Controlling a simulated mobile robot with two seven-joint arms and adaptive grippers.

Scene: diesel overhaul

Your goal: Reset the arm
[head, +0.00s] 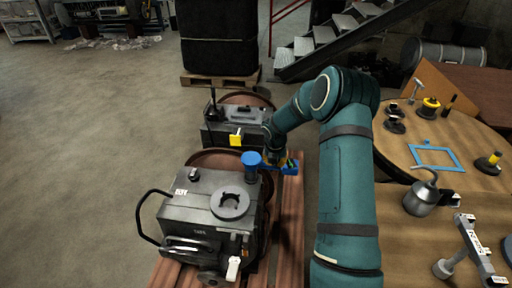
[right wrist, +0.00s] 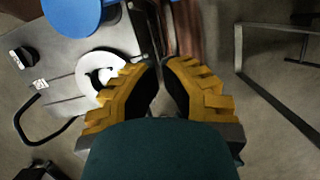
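My right arm is teal and reaches in from the bottom right of the head view, bent at the elbow. Its gripper (head: 274,157) hangs over the far right corner of the near grey machine (head: 205,205), close to a blue round-topped part (head: 252,160). In the right wrist view, the yellow fingers of the gripper (right wrist: 160,70) converge. Their dark pads almost meet at the tips, and I see nothing held between them. The blue round part also shows at the top left there (right wrist: 72,15). My left arm and gripper are not in view.
A second grey machine (head: 235,128) stands behind. A small blue item (head: 290,167) sits on the reddish slatted base. A wooden table (head: 455,125) at right holds a blue frame (head: 433,157), a metal can (head: 421,199) and tools. Metal stairs (head: 335,38) rise behind. Floor at left is clear.

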